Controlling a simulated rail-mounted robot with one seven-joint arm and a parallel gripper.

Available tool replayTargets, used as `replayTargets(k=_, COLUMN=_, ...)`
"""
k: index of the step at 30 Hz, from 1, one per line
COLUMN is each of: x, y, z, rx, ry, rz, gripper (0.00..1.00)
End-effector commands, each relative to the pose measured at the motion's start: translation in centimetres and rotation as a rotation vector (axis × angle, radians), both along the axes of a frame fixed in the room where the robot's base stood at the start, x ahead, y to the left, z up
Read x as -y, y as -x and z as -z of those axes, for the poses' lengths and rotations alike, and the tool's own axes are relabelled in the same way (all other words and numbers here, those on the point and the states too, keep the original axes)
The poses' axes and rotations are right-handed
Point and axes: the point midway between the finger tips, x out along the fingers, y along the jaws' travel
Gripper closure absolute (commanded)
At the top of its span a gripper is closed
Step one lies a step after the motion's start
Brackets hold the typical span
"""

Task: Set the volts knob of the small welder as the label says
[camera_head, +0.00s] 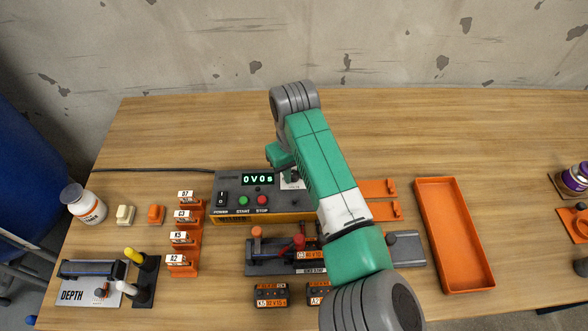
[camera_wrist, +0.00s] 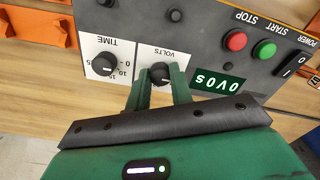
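The small welder (camera_head: 233,190) is a dark box on the table, with its display (camera_head: 258,180) reading 0V0s. Its volts knob (camera_wrist: 161,73) is black on a white VOLTS dial in the wrist view. My gripper (camera_wrist: 161,82) has its fingers apart on the two sides of this knob; whether they press on it is unclear. In the head view my arm hides the gripper and most of the knob area. Small labels carry volts and seconds: one marked C3 (camera_head: 311,255), one marked K5 (camera_head: 271,293) and one marked A2 (camera_head: 317,291); their figures are hard to read.
The time knob (camera_wrist: 103,64) sits beside the volts dial. The red stop button (camera_wrist: 236,40), green start button (camera_wrist: 264,49) and power switch (camera_wrist: 294,65) are on the same panel. Orange tag holders (camera_head: 186,217) stand left of the welder; an orange tray (camera_head: 422,190) lies right.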

Motion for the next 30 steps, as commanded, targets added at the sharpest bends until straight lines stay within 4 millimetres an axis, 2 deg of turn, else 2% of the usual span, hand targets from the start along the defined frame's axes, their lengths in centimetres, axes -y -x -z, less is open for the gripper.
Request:
replayTargets(k=1, x=0.01, y=0.0, z=-0.01, rx=0.0, ry=0.0, rz=0.0, gripper=0.89)
replayTargets(k=3, x=0.0, y=-0.01, z=-0.01, rx=0.0, ry=0.0, rz=0.0, gripper=1.0)
replayTargets(k=14, x=-0.11, y=0.06, z=-0.59, rx=-0.003, ry=-0.001, rz=0.067, gripper=1.0)
replayTargets(k=30, x=-0.19, y=0.08, z=-0.52, rx=-0.004, ry=0.0, rz=0.534, gripper=1.0)
